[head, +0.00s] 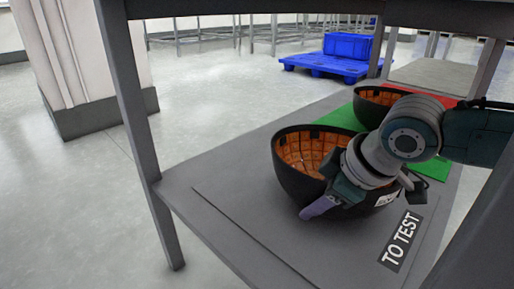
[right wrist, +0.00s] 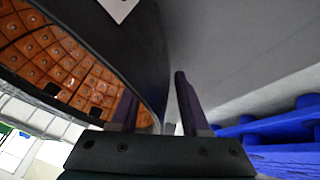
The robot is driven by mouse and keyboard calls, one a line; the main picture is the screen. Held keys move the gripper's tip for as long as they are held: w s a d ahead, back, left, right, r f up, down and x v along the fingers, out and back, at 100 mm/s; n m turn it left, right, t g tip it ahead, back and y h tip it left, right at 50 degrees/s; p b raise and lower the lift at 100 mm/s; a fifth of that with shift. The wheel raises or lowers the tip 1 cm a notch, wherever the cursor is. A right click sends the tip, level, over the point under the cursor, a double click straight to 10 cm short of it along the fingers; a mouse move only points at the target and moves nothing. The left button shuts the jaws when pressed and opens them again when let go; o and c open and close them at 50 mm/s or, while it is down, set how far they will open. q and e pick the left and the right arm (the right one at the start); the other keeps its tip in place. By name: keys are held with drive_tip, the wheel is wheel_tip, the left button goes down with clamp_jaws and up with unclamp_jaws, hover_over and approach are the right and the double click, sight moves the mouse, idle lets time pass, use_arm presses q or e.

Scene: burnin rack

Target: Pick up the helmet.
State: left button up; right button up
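The near helmet (head: 290,182) is a black shell with an orange padded inside. It rests open side up on the grey shelf in the head view. My right gripper (head: 318,192) is at its near side, with one purple finger outside the shell. In the right wrist view the two fingers of the gripper (right wrist: 158,108) are apart. The black wall and orange lining of the helmet (right wrist: 130,45) reach between them, and a gap shows beside the right-hand finger. My wrist hides part of the helmet in the head view. My left gripper is not in view.
A second black helmet (head: 369,107) with orange lining stands farther back by a green area (head: 344,116). A "TO TEST" label (head: 400,241) is on the near shelf. Rack posts (head: 136,130) and an upper shelf (head: 250,8) frame the space. A blue pallet (head: 325,66) stands on the floor beyond.

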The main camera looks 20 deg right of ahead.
clamp_jaws()
idle(1.1)
